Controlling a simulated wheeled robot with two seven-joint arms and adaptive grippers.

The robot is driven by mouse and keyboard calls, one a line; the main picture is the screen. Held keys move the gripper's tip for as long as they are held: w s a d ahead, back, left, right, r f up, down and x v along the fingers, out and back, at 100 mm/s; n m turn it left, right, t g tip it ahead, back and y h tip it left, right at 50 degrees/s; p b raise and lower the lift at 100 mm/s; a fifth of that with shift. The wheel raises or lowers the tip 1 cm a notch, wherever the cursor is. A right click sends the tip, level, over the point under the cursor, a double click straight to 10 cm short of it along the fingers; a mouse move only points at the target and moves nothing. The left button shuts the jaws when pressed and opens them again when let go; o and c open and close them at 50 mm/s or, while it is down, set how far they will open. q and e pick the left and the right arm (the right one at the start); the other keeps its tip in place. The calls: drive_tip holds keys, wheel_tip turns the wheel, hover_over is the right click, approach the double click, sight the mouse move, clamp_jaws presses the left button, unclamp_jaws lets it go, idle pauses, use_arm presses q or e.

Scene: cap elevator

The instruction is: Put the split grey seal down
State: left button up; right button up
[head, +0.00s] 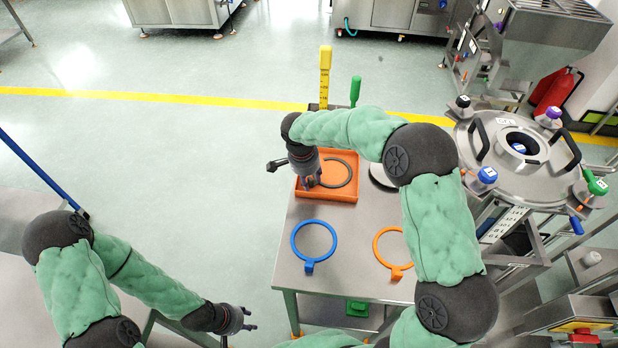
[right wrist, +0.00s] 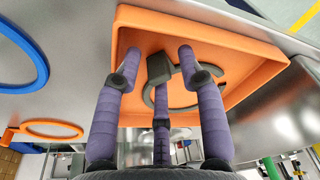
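The split grey seal (head: 349,171) is a dark open ring in the orange tray (head: 340,197) on the steel table. My right gripper (head: 311,184) points down at the seal's left end, inside the tray. In the right wrist view the purple fingers (right wrist: 160,65) surround the seal's thick grey end, which hides the middle fingertip. The seal's curved part (right wrist: 222,68) shows against the orange tray floor (right wrist: 240,45). Gaps show beside the two outer fingers, but firm contact cannot be told. My left gripper (head: 250,319) is empty at the lower left, fingers apart.
A blue ring (head: 296,249) and an orange ring (head: 377,246) lie on the table in front of the tray. A pale disc (head: 378,178) lies right of it, partly behind my arm. A round steel vessel (head: 480,190) stands further right. Yellow and green upright handles (head: 326,70) stand behind the tray.

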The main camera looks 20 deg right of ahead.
drive_tip(key=shift+r, duration=0.15)
wheel_tip(320, 180, up, 12)
drive_tip(key=s+a+p, duration=0.1)
drive_tip(key=a+p, duration=0.1)
drive_tip(key=p, duration=0.2)
